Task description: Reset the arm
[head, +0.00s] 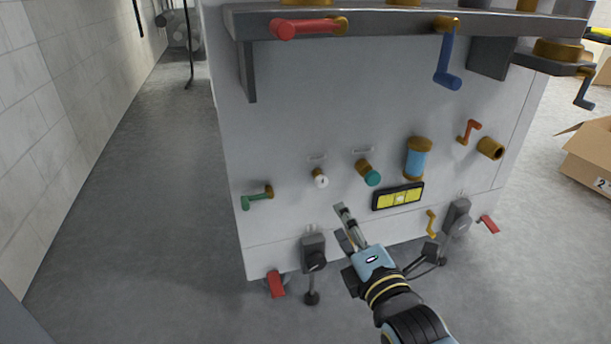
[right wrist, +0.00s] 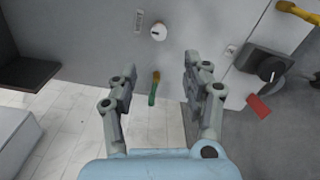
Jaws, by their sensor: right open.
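My right gripper (head: 343,228) is in front of the lower part of a white panel (head: 290,100) in the head view. In the right wrist view its two fingers (right wrist: 160,92) are spread apart, with nothing between them. A green-handled valve (head: 258,197) on the panel lies to the left of the gripper in the head view. In the right wrist view that valve (right wrist: 155,88) appears beyond the gap between the fingers, apart from them. A white knob (head: 321,181) sits above and left of the gripper, and shows in the right wrist view (right wrist: 158,31). My left gripper is not in view.
A teal knob (head: 372,178), a yellow gauge block (head: 398,196) and a blue cylinder (head: 416,158) are on the panel. A shelf (head: 380,24) with red and blue handles juts out above. A cardboard box (head: 590,155) stands at right. Floor (head: 150,190) is clear at left.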

